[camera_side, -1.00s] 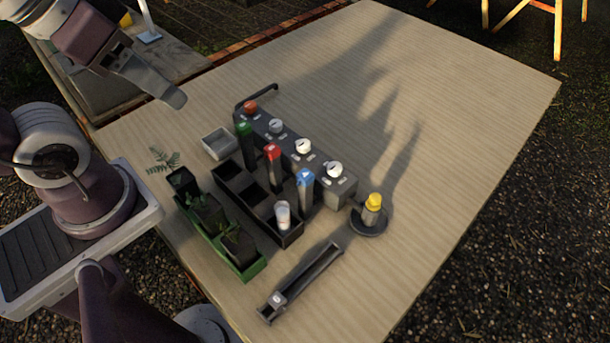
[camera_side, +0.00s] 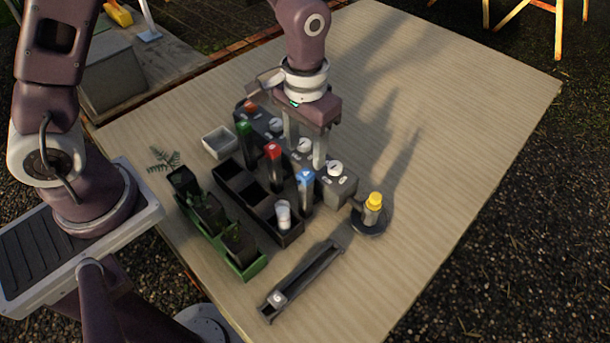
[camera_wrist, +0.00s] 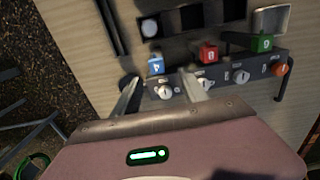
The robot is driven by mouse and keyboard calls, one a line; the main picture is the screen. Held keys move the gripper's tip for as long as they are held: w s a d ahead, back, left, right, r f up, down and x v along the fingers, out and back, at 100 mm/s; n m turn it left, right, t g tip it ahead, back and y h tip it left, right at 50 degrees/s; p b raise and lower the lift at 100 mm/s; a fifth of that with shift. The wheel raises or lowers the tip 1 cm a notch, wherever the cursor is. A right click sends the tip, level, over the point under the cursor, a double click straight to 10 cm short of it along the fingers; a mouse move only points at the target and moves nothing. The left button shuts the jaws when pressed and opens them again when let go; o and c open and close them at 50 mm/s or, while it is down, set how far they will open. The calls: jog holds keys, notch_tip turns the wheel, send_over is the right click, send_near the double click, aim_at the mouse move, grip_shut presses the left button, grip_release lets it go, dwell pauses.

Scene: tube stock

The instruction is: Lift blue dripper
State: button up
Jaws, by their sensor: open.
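The blue dripper (camera_side: 305,188) is a dark tube with a blue cap. My gripper (camera_side: 304,150) is open and empty, pointing down above the grey block with white knobs, behind the blue dripper in the side view. In the wrist view my gripper (camera_wrist: 162,85) has its fingers spread over the knobs. The dripper's lower part is hidden by the rack.
A red-capped tube (camera_side: 273,165), a green-capped tube (camera_side: 244,142) and a white-capped tube (camera_side: 283,213) stand nearby. The knob block (camera_side: 343,188) is close to my fingers. A yellow-capped bottle (camera_side: 373,205) stands on a round dish at right. The far table is clear.

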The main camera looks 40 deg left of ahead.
aim_at(305, 174)
jog(key=f, duration=0.7)
jog(key=shift+s+d+f, duration=0.2)
jog(key=shift+s+d, duration=0.05)
jog(key=shift+s, duration=0.1)
grip_shut()
